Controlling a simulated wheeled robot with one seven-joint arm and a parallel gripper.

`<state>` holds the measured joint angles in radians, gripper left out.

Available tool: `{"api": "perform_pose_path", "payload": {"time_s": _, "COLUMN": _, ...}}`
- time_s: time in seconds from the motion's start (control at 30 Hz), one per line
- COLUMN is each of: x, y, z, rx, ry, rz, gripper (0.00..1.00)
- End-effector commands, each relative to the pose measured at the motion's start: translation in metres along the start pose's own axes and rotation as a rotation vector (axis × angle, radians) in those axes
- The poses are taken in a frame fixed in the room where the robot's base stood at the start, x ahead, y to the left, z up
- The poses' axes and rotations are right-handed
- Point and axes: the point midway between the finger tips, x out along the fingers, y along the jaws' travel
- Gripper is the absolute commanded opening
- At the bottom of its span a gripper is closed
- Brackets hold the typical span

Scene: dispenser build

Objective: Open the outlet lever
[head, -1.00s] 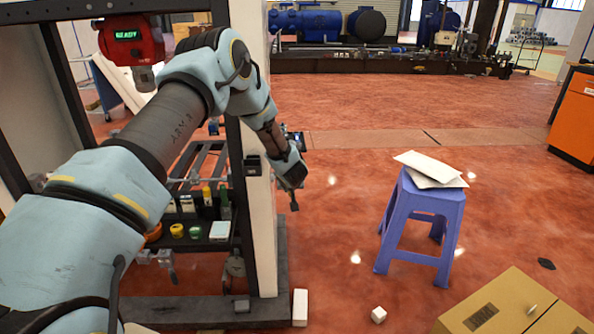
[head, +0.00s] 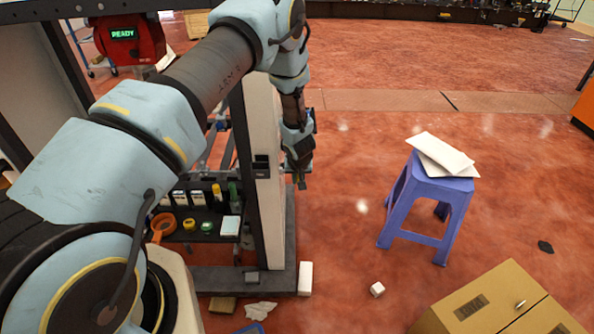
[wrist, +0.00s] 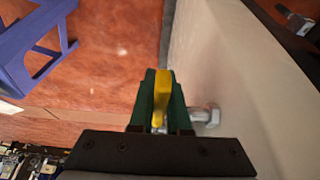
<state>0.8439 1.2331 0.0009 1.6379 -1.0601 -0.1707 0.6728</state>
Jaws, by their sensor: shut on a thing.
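The yellow outlet lever (wrist: 163,98) stands between the two green fingers of my gripper (wrist: 162,78) in the wrist view, and the gripper is shut on it. A silver metal fitting (wrist: 205,115) with a bolt-like end shows just right of the fingers, against a pale panel (wrist: 225,65). In the head view my gripper (head: 301,181) hangs at the right side of the pale upright panel (head: 266,150). The lever cannot be made out there, and the panel or gripper hides the fitting.
A blue stool (head: 420,225) with white sheets (head: 440,160) stands to the right. A cardboard box (head: 495,305) is at the lower right. Small white blocks (head: 305,278) lie by the frame's foot. A red device (head: 130,38) reads READY. Floor between panel and stool is clear.

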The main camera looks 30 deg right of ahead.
Motion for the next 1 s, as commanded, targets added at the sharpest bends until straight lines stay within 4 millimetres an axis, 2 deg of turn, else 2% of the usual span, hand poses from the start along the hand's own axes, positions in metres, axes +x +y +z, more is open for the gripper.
{"api": "perform_pose_path", "payload": {"time_s": 0.47, "x": -0.0015, "y": 0.001, "z": 0.0009, "rx": 0.0, "ry": -0.005, "rz": 0.001, "gripper": 0.0}}
{"api": "perform_pose_path", "payload": {"time_s": 0.5, "x": -0.0015, "y": 0.001, "z": 0.0009, "rx": 0.0, "ry": -0.005, "rz": 0.001, "gripper": 0.19}}
{"api": "perform_pose_path", "payload": {"time_s": 0.73, "x": -0.0013, "y": 0.0009, "z": 0.0014, "rx": 0.0, "ry": -0.005, "rz": 0.0, "gripper": 0.45}}
{"api": "perform_pose_path", "payload": {"time_s": 1.0, "x": -0.0023, "y": 0.001, "z": 0.0015, "rx": 0.0, "ry": -0.006, "rz": 0.0, "gripper": 0.45}}
